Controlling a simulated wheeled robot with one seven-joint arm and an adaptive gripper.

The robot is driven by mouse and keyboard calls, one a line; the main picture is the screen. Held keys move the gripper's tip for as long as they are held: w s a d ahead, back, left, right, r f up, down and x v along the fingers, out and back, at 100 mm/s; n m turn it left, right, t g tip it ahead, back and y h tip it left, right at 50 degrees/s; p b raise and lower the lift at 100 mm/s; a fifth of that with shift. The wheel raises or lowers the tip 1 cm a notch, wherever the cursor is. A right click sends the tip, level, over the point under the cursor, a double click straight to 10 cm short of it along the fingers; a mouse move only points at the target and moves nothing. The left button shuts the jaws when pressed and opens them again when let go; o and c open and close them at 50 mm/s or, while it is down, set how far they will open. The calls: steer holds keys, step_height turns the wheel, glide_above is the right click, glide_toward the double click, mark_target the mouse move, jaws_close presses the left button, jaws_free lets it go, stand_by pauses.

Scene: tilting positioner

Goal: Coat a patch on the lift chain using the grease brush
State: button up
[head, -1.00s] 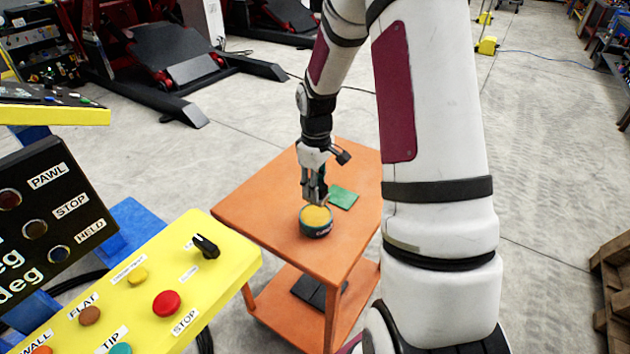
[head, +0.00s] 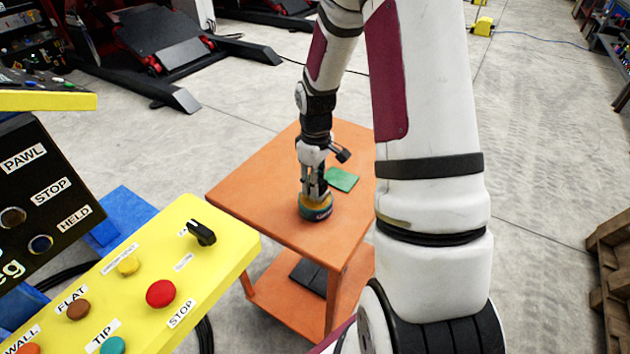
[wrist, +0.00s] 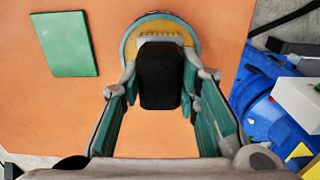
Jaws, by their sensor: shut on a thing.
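My gripper (head: 315,190) points down over the orange cart and is shut on the black handle of the grease brush (wrist: 160,78). Its two green-padded fingers flank the handle in the wrist view. The brush's pale bristles show just past the handle, over the yellow grease. The round teal grease tin (head: 318,212) stands on the cart top, and its rim also shows in the wrist view (wrist: 161,17). The brush end is at the tin's mouth; I cannot tell how deep the bristles sit. I cannot make out the lift chain in either view.
A green cloth or pad (head: 341,179) lies on the orange cart (head: 262,183) behind the tin. A yellow control panel (head: 215,262) with buttons and a knob stands close at the left. Much of the cart top is clear. Open floor lies behind it.

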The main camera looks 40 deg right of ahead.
steer(key=shift+f, duration=0.6)
stand_by(2.1)
steer(key=shift+r, duration=0.1)
steer(key=shift+r+p, duration=1.7)
steer(key=shift+r, duration=1.75)
steer(key=shift+a, duration=0.1)
